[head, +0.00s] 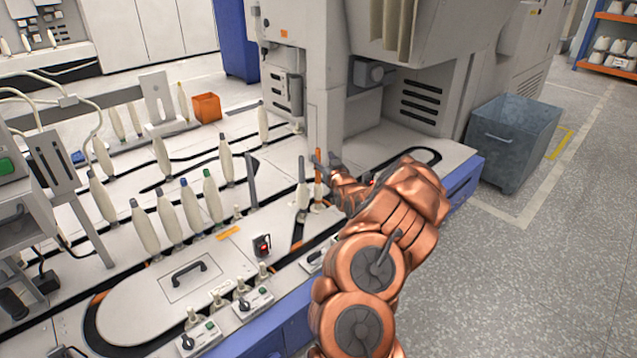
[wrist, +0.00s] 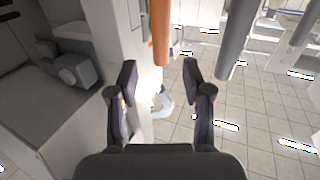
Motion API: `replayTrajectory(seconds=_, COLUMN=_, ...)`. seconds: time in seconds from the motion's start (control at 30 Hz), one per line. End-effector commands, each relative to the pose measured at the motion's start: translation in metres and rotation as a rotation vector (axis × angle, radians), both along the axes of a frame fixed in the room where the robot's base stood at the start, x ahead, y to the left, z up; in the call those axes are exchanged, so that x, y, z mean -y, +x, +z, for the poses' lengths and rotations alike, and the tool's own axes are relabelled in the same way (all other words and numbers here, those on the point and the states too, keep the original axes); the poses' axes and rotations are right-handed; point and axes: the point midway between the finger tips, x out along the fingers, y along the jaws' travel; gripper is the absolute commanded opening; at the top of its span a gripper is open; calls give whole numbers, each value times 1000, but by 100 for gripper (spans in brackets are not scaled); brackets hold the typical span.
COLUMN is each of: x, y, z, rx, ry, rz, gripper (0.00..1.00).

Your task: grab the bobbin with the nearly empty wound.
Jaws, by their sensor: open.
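My gripper (head: 325,163) reaches over the right part of the machine deck, its fingers at the tops of two thin bobbins. In the wrist view its two fingers (wrist: 160,82) stand apart with nothing held between them. An orange bobbin tube (head: 318,178), mostly bare, stands upright by the fingers; it also shows in the wrist view (wrist: 160,32), above the gap between the fingertips. Left of it stands a bobbin with a grey top and a little pale yarn low down (head: 302,194). A grey tube (wrist: 235,40) is right of the fingers in the wrist view. How much yarn each carries is hard to tell.
Several full white bobbins (head: 146,228) stand in rows at left on the deck. A bare dark tube (head: 252,180) stands between them and my gripper. A grey machine column (head: 325,100) rises close behind my gripper. A grey bin (head: 512,135) stands on the floor at right.

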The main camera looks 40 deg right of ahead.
Motion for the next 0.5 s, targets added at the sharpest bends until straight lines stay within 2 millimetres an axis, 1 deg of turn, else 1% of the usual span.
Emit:
replayTrajectory(seconds=0.17, x=3, y=9, z=-2, rx=0, ry=-2, rz=0, gripper=50)
replayTrajectory(seconds=0.5, x=16, y=39, z=-5, rx=1, ry=-1, rz=-1, gripper=50)
